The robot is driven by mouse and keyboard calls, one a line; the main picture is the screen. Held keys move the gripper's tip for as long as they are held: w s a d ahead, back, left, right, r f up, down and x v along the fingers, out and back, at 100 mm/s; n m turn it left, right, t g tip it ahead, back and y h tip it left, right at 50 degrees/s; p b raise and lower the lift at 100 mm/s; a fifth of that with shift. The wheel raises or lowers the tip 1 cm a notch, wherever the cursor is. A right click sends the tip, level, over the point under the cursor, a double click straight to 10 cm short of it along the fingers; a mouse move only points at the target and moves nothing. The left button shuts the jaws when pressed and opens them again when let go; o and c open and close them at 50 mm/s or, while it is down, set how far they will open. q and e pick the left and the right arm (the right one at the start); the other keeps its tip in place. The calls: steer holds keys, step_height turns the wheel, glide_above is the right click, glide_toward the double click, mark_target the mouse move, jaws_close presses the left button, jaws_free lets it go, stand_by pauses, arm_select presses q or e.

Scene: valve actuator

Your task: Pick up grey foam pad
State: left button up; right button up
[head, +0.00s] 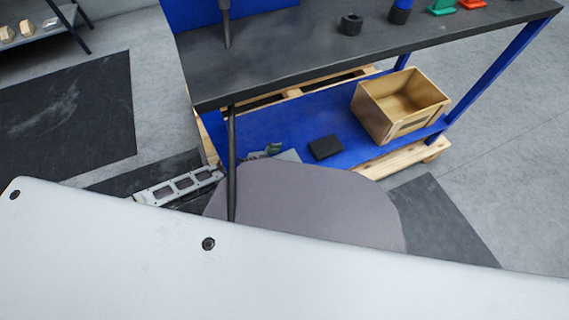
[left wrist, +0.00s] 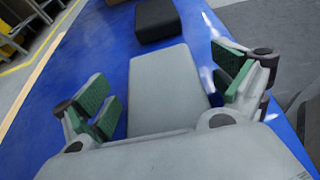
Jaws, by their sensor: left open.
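The grey foam pad (left wrist: 163,72) is a flat, light grey rectangle lying on the blue shelf in the left wrist view. In the head view only a small part of it (head: 290,156) shows behind my arm. My left gripper (left wrist: 168,92) is open, its green-padded fingers on either side of the pad's near part, with a visible gap at the left. I cannot tell its height above the pad. In the head view the left gripper (head: 272,149) is partly hidden by my own arm. My right gripper is not in view.
A black block (head: 325,147) lies on the blue lower shelf (head: 300,122), just beyond the pad in the left wrist view (left wrist: 157,19). A wooden crate (head: 372,117) stands at the shelf's right. The dark tabletop (head: 290,50) overhangs the shelf, with blue legs at the right.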

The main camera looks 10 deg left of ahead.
arm_select(q)
steer(key=shift+w+d+f, duration=0.15)
steer(key=shift+w+d, duration=0.05)
steer(key=shift+d, duration=0.1)
steer(key=shift+c, duration=0.3)
steer(key=c, duration=0.8)
steer(key=shift+s+f, duration=0.1)
steer(key=shift+c, duration=0.2)
